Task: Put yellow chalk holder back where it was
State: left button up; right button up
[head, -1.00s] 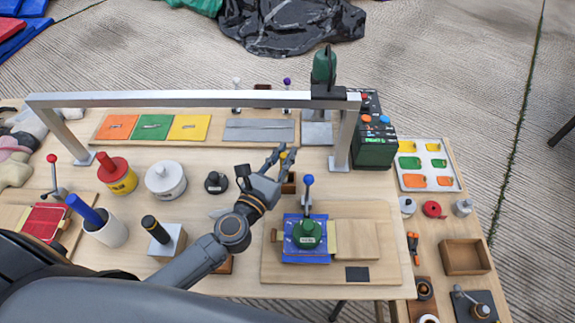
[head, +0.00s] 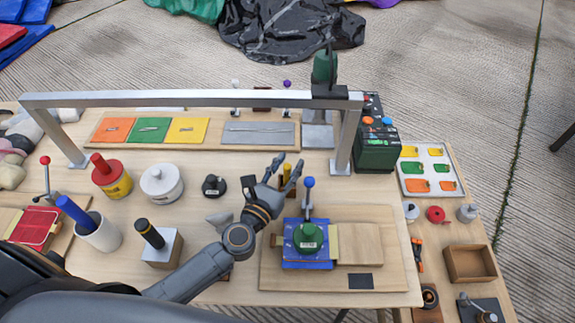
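My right gripper is not in view.
A metal gantry (head: 200,98) spans the table behind the gripper. The blue fixture with a green weight (head: 307,238) stands close on the right. A black knob (head: 213,186) and white pot (head: 162,183) stand left. A dark green box (head: 376,152) is at the back right.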

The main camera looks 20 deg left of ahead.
pick_arm(q)
jog(key=shift+r, duration=0.2)
jog(key=shift+s+f, duration=0.2)
jog(key=shift+s, duration=0.15)
jog(key=s+b, duration=0.1)
jog(key=s, duration=0.2)
jog(key=s+a+b, duration=0.1)
jog(key=s, duration=0.2)
jog(key=s+b, duration=0.1)
jog(key=s, duration=0.3)
jog(key=shift+s+a, duration=0.1)
jog(key=shift+a, duration=0.25)
jog(key=shift+s+a+r, duration=0.1)
jog(key=shift+s+r, duration=0.05)
jog(key=shift+s, duration=0.4)
